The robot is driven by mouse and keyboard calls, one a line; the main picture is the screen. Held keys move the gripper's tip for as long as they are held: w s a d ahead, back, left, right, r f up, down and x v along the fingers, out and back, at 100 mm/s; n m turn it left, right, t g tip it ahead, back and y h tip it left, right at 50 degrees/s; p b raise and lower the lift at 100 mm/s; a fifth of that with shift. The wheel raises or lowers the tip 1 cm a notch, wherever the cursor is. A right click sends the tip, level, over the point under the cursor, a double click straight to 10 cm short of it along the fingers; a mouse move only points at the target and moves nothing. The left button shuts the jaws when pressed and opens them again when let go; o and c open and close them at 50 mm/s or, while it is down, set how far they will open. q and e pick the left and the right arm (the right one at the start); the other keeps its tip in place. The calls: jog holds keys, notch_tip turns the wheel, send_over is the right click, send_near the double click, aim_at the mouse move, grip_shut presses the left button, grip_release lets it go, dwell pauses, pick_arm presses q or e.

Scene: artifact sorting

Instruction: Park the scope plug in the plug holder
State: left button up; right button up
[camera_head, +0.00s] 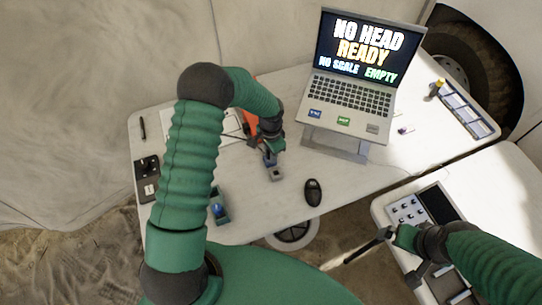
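My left gripper (270,158) points down over the white table, just behind a small grey block (276,174). The block has a dark opening on top and may be the plug holder. I cannot tell whether the fingers touch it or hold a plug. I cannot make out the scope plug for sure. A small teal holder with a blue piece (218,209) stands near the table's front edge, partly beside my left arm. My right gripper (392,236) is over the right table's left edge, with a dark rod (362,250) reaching out from it to the lower left.
A laptop (350,95) on a grey stand reads "NO HEAD READY". An orange object (250,122) is partly hidden behind my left arm. A black mouse (312,192) lies near the front edge. A panel with knobs (408,209) is on the right table. A blue tray (466,110) sits far right.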

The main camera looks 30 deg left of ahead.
pick_arm(q)
jog(key=shift+a, duration=0.3)
grip_shut()
jog(key=shift+d, duration=0.1)
